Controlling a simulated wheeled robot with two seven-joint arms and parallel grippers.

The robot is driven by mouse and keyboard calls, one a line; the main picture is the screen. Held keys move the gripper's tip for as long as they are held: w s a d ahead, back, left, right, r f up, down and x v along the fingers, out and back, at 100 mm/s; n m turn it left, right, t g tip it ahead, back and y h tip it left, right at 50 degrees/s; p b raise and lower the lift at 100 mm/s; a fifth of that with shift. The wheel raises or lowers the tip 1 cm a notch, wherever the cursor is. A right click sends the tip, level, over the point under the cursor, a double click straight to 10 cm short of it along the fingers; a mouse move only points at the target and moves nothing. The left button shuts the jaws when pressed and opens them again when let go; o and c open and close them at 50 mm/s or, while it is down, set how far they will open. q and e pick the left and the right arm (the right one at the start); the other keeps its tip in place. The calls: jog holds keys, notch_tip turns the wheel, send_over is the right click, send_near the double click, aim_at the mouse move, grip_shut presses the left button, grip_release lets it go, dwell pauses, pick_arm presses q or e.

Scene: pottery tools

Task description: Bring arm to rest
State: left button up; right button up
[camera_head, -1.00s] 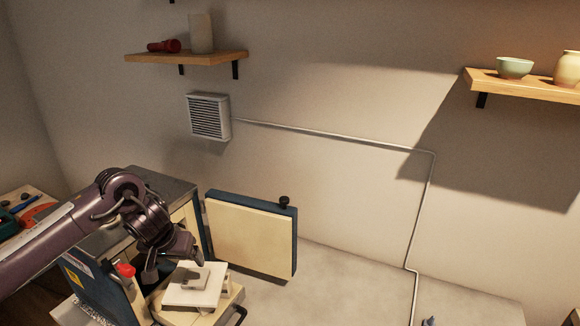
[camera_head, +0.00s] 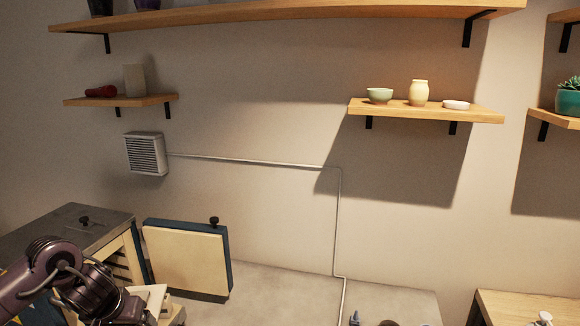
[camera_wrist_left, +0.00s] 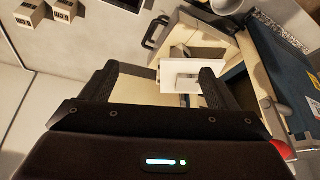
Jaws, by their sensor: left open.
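My left arm comes in at the lower left of the head view, and its fingers are cut off by the bottom edge there. In the left wrist view my left gripper (camera_wrist_left: 158,80) is open, its dark fingers spread apart. A white block-like piece (camera_wrist_left: 182,76) shows beyond and between the fingers, on a cream surface; no hold on it is visible. Its top edge also shows beside my arm in the head view (camera_head: 150,296). My right gripper is in neither view.
A kiln-like box with a grey top (camera_head: 65,226) stands behind my left arm. A cream panel with a blue edge (camera_head: 186,259) stands beside it. The grey tabletop (camera_head: 270,290) right of the panel is mostly clear. Shelves with pottery (camera_head: 425,108) hang above.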

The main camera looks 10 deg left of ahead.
pick_arm(q)
jog(key=d+f+m+t+h, duration=0.1)
jog(key=d+f+m+t, duration=0.2)
jog(key=d, duration=0.7)
jog(key=d+f+m+h, duration=0.1)
jog(key=d+f+m, duration=0.3)
jog(key=d, duration=0.7)
jog(key=s+d+f+n+g, duration=0.15)
jog(key=s+g, duration=0.25)
jog(key=s, duration=1.3)
notch_tip(320, 180, down, 33)
jog(key=d+g+b, duration=0.1)
jog(key=b, duration=0.6)
jog(key=s+a+f+b, duration=0.2)
jog(key=s+f+b, duration=0.1)
jog(key=s+f, duration=0.7)
jog(key=s+a+f+g+b, duration=0.1)
jog(key=s+f+b, duration=0.2)
jog(key=s+f, duration=0.8)
notch_tip(320, 180, down, 7)
jog(key=shift+a+f+g+y+b, duration=0.15)
jog(key=shift+a+g+y+b, duration=0.15)
jog(key=shift+a+b, duration=0.05)
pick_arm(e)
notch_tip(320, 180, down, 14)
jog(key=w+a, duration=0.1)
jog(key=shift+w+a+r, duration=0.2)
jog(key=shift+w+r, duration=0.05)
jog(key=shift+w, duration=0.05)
